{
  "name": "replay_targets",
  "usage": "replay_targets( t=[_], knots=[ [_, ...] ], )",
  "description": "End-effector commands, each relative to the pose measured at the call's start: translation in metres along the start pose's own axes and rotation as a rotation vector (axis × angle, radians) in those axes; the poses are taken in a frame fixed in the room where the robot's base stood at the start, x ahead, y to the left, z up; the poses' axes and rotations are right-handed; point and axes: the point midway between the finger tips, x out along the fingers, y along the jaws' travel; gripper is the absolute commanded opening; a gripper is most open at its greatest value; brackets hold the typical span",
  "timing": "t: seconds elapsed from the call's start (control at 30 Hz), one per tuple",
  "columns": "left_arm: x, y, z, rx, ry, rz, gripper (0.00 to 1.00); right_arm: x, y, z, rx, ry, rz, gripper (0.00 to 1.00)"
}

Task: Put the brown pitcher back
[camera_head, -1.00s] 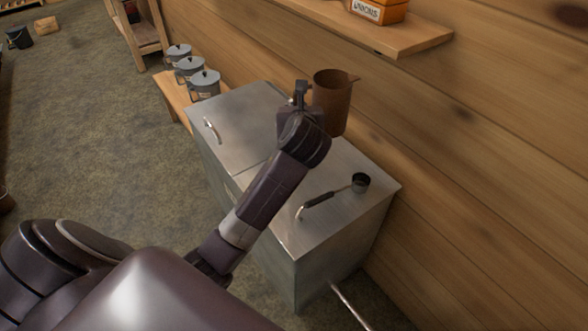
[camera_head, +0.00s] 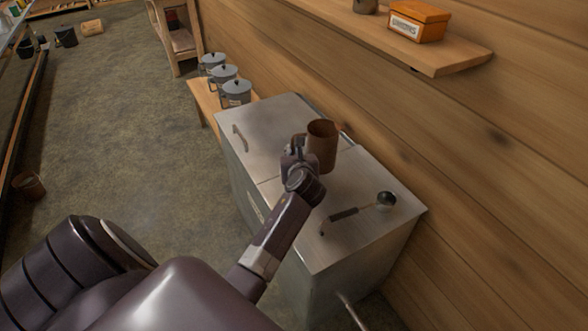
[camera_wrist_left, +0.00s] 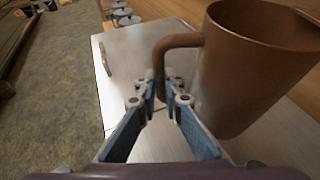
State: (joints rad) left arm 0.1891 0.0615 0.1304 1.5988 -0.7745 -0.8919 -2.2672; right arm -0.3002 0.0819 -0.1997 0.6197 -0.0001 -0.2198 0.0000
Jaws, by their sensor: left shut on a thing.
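The brown pitcher (camera_head: 323,148) is upright at my left gripper (camera_head: 295,147), over the metal top of the evaporator cabinet (camera_head: 268,130). In the left wrist view the pitcher (camera_wrist_left: 245,75) is large at the right, its handle (camera_wrist_left: 165,65) toward the gripper. The blue-padded fingers of my left gripper (camera_wrist_left: 160,95) are shut on the lower part of that handle. The pitcher looks held above the metal top, but I cannot tell the gap under it. My right gripper is in neither view.
A black-handled ladle (camera_head: 362,208) lies on the cabinet's near part. Several lidded grey pots (camera_head: 223,75) stand on a wooden bench beyond it. A wall shelf (camera_head: 405,45) at upper right holds an orange box (camera_head: 418,20). Open floor (camera_head: 120,130) lies to the left.

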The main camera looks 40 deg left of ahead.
Motion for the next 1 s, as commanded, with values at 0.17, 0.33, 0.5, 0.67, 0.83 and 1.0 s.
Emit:
replay_targets(
  t=[0.17,0.33,0.5,0.67,0.83,1.0],
  knots=[
    [0.01,-0.001,-0.023,-0.002,-0.002,-0.001,0.0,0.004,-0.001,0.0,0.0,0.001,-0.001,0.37],
    [0.015,0.0,-0.036,0.0,-0.001,-0.001,0.0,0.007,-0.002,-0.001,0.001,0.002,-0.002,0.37],
    [0.025,0.0,-0.06,-0.001,-0.001,0.0,0.0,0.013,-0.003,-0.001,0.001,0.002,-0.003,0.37],
    [0.028,-0.001,-0.065,-0.002,-0.003,-0.002,0.0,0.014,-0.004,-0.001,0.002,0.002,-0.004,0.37],
    [0.027,-0.001,-0.065,-0.002,-0.004,-0.002,0.0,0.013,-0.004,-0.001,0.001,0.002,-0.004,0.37],
    [0.029,-0.001,-0.068,0.0,-0.003,-0.002,0.0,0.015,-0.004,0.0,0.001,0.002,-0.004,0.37]
  ],
)
